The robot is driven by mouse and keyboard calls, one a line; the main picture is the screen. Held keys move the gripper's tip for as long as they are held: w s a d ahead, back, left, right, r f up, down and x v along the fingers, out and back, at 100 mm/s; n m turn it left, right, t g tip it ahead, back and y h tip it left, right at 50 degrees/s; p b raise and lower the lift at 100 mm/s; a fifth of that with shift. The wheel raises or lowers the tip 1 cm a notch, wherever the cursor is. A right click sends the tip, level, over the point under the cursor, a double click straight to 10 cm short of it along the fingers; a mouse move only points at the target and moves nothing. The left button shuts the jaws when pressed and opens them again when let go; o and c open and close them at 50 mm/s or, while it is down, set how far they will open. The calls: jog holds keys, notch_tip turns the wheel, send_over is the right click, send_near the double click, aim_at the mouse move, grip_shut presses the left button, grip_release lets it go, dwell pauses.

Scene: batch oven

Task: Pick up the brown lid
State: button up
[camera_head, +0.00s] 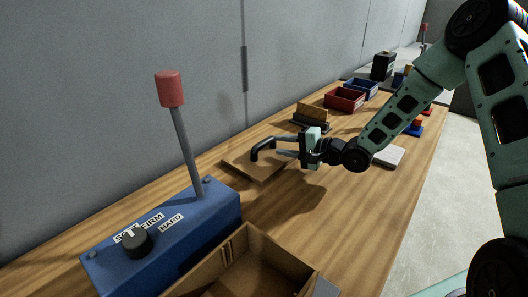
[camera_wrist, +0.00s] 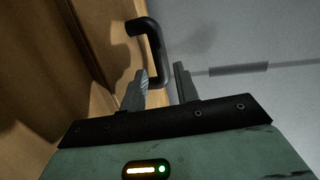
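The brown lid (camera_head: 252,168) is a flat wooden-brown panel lying on the wooden bench, with a black arched handle (camera_head: 263,146) standing up from it. In the wrist view the lid (camera_wrist: 92,40) is at the upper left and its black handle (camera_wrist: 155,50) rises just ahead of my fingers. My gripper (camera_head: 277,147) is to the right of the handle, with its fingers pointing at it. In the wrist view my gripper (camera_wrist: 160,85) has its two grey fingers apart with a gap between them. The handle's lower end is near the gap, but the fingers are not closed on it.
A blue box (camera_head: 165,240) with a red-topped lever and a black knob stands in front, beside an open brown box (camera_head: 245,262). Red (camera_head: 344,98) and blue (camera_head: 361,88) bins stand farther back. A grey wall borders the bench on the left.

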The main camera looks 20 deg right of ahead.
aim_at(267, 143)
jog(key=x, duration=0.4)
jog(key=shift+a+p, duration=0.3)
jog(key=shift+p, duration=0.05)
jog(key=shift+c, duration=0.3)
grip_shut()
